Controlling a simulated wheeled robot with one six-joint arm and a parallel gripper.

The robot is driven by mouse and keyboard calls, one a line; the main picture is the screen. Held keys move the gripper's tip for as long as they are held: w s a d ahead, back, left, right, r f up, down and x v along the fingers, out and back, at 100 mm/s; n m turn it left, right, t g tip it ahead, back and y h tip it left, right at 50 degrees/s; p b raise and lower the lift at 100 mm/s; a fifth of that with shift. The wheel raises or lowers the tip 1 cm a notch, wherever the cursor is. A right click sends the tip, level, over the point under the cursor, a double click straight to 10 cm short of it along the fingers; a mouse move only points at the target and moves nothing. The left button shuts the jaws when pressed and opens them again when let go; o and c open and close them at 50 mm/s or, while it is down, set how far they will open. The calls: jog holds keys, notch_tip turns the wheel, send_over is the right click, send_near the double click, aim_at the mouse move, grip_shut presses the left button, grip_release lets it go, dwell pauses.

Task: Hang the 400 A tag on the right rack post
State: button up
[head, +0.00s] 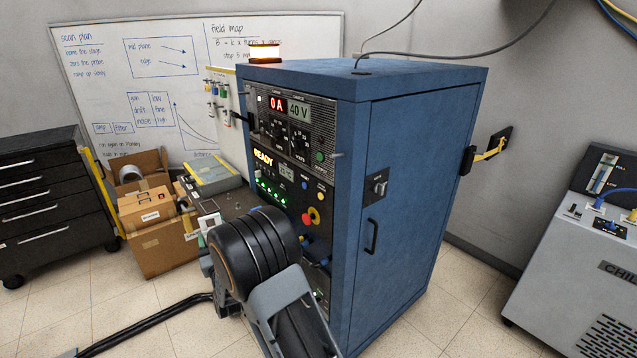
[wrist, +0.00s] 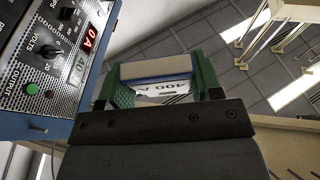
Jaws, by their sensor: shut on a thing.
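My gripper (wrist: 158,78) is shut on the 400 A tag (wrist: 172,89), between its green fingers in the wrist view. The tag's white face with its lettering shows upside down and partly, behind a beige and blue bar. In the head view my dark arm stands before the rack (head: 415,180) and mostly hides the gripper end. The right rack post (head: 336,155) looks like a small light peg sticking out at the right edge of the front panel. It is bare. The tag is apart from it.
The panel reads 0 A (head: 278,104) and 40 V, and it also shows at the left of the wrist view (wrist: 60,45). Several coloured tags hang on a pale board (head: 222,103) left of the rack. Boxes (head: 155,220) and a drawer cabinet (head: 45,200) stand left, a grey chiller (head: 580,260) right.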

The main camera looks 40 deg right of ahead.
jog(key=s+d+r+m+g+h, duration=0.3)
jog(key=d+r+m+g+h, duration=0.4)
jog(key=d+h, duration=0.45)
jog(key=m+g+h+b, duration=0.1)
jog(key=m+g+h, duration=0.5)
jog(key=g, duration=0.8)
send_near(345, 166)
jog(key=a+r, duration=0.4)
jog(key=a, duration=0.1)
jog(key=shift+y, duration=0.25)
jog(key=shift+d+f+p, duration=0.15)
jog(key=shift+d+p, duration=0.3)
jog(key=shift+d, duration=2.25)
jog(key=shift+d+f+p, duration=0.15)
jog(key=shift+d+p, duration=0.25)
jog(key=shift+d, duration=2.3)
jog(key=shift+d+f, duration=0.1)
jog(key=shift+f, duration=0.05)
jog(key=shift+f+b, duration=0.1)
jog(key=shift+b, duration=0.3)
jog(key=o, duration=0.9)
